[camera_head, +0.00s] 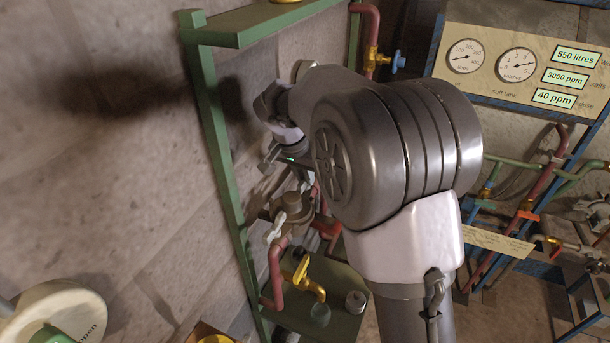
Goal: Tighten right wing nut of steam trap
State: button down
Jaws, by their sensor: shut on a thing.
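The steam trap (291,203) is a dark grey-brown body with a round cap, set in red pipework on the green frame, left of my arm. A pale wing nut (275,229) shows on its left, lower side. My gripper (300,176) is at the upper right side of the trap, partly hidden by my own arm. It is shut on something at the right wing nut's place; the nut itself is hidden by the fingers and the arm.
A green upright (217,150) stands close left. A gauge panel (520,62) and more pipes are at the right.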

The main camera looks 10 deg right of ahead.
aim_at(299, 185)
jog(key=c, duration=1.5)
grip_release()
jog(key=shift+o, duration=0.2)
jog(key=p+v, duration=0.1)
jog(key=v, duration=0.6)
jog(key=shift+s+r, duration=0.1)
jog(key=shift+r, duration=0.1)
